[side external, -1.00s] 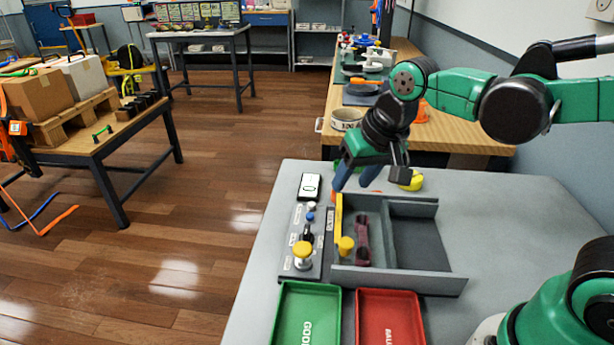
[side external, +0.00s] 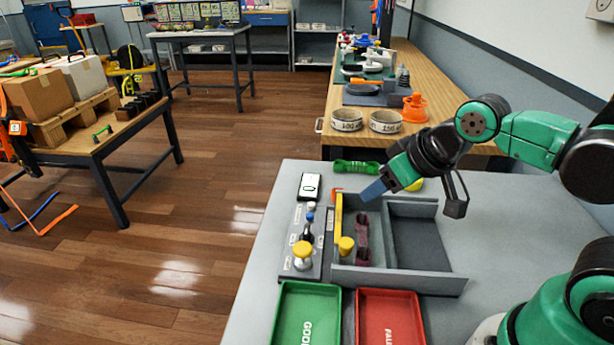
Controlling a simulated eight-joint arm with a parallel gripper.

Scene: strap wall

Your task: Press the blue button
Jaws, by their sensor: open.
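The small blue button (side external: 310,217) sits on the narrow grey control panel (side external: 290,262) at the left side of the grey table. A black switch (side external: 307,232) and a large yellow knob (side external: 302,250) are nearer the front on the same panel. My gripper (side external: 370,191) is to the right of the blue button and a little farther back, above the back of the grey divided tray and apart from the button. Its blue fingers point down and left. They overlap in this view, and nothing shows between them.
The grey divided tray (side external: 400,280) holds a yellow bar (side external: 338,215), a yellow-topped piece (side external: 346,246) and a dark red part (side external: 362,238). A display (side external: 310,186) stands behind the panel. Green (side external: 305,320) and red (side external: 388,320) bins are in front. A green piece (side external: 357,167) lies behind.

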